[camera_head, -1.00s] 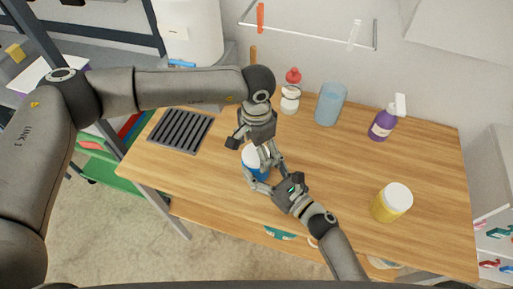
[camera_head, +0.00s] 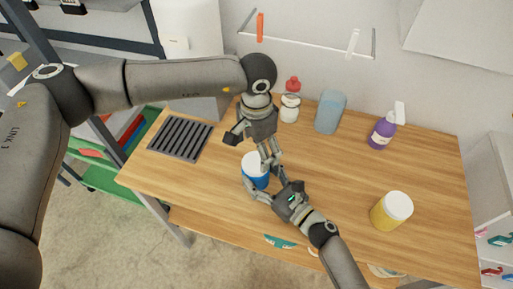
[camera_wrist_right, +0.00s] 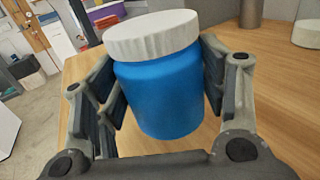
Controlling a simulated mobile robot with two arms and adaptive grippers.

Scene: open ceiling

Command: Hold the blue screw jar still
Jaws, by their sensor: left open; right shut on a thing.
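The blue jar (camera_head: 262,183) with a white ribbed lid stands upright on the wooden table, left of the table's middle. In the right wrist view the blue jar (camera_wrist_right: 165,95) fills the space between the fingers. My right gripper (camera_head: 263,177) comes from the front right and is shut on the jar's blue body, one finger on each side. My left gripper (camera_head: 271,161) is open and points down from behind, with its fingertips close to the lid's right side. Whether it touches the lid I cannot tell. The left fingers hide part of the jar's right side.
A dark grate (camera_head: 181,139) lies at the left.

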